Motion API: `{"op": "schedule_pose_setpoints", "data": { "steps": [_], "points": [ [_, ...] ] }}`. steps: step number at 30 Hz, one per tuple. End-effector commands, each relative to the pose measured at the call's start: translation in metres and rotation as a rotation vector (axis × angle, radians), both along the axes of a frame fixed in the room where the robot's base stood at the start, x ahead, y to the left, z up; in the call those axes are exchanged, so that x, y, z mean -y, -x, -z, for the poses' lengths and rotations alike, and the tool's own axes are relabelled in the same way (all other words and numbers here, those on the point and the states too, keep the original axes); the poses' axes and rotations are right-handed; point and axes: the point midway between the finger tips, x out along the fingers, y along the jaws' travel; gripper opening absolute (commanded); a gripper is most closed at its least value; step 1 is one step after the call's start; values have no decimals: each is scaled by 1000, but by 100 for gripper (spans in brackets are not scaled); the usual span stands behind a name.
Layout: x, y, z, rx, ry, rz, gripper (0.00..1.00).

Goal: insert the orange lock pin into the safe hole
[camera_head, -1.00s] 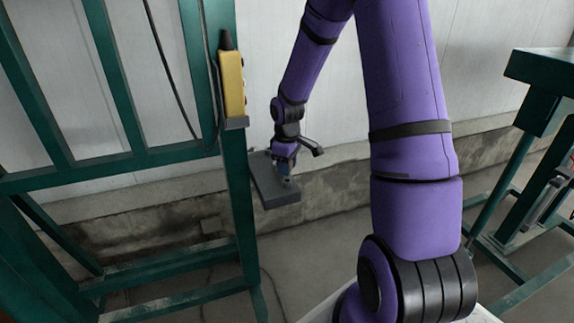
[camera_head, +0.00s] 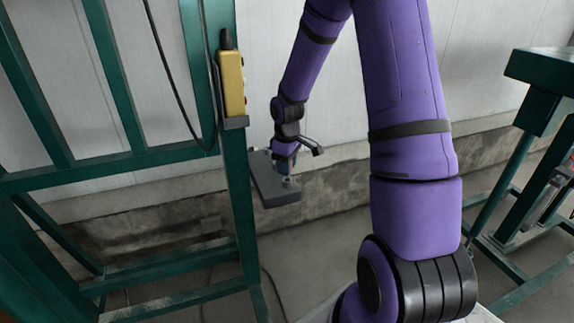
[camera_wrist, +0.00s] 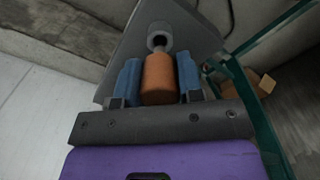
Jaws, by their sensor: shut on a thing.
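The orange lock pin (camera_wrist: 160,80) is held between the two blue fingers of my gripper (camera_wrist: 160,76) in the wrist view. Its pale metal tip points at a round grey collar with a dark hole (camera_wrist: 158,39) on a grey plate (camera_wrist: 118,62). The tip is close to the collar's near rim; I cannot tell whether it touches. In the head view my gripper (camera_head: 285,163) is small, just above the grey plate (camera_head: 272,192). The pin is hard to make out there.
A green steel frame (camera_head: 240,190) stands left of the plate, with a yellow control box (camera_head: 232,85) and hanging cable. A green stand (camera_head: 545,75) is at the right. A wall with a concrete base (camera_head: 180,205) is behind. An orange-brown block (camera_wrist: 266,84) shows at the wrist view's right.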

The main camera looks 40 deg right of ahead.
Motion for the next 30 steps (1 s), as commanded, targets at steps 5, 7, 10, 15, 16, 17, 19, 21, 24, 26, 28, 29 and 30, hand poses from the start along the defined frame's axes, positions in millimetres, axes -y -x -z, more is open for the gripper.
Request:
{"op": "schedule_pose_setpoints", "data": {
  "steps": [5,7,10,15,16,17,19,21,24,26,28,29,30],
  "points": [
    [0,0,0,0,0,0,11],
    [0,0,1,0,0,0,11],
    [0,0,3,0,0,0,11],
    [0,0,7,-1,0,-1,11],
    [0,0,7,-1,0,-1,11],
    [0,0,8,-1,0,-1,11],
    [0,0,9,-1,0,-1,11],
    [0,0,11,-1,0,-1,11],
    [0,0,13,0,0,-1,11],
    [0,0,14,0,0,-2,11],
    [0,0,16,0,0,-2,11],
    [0,0,16,0,0,-2,11],
    [0,0,17,0,0,-2,11]
  ]
}}
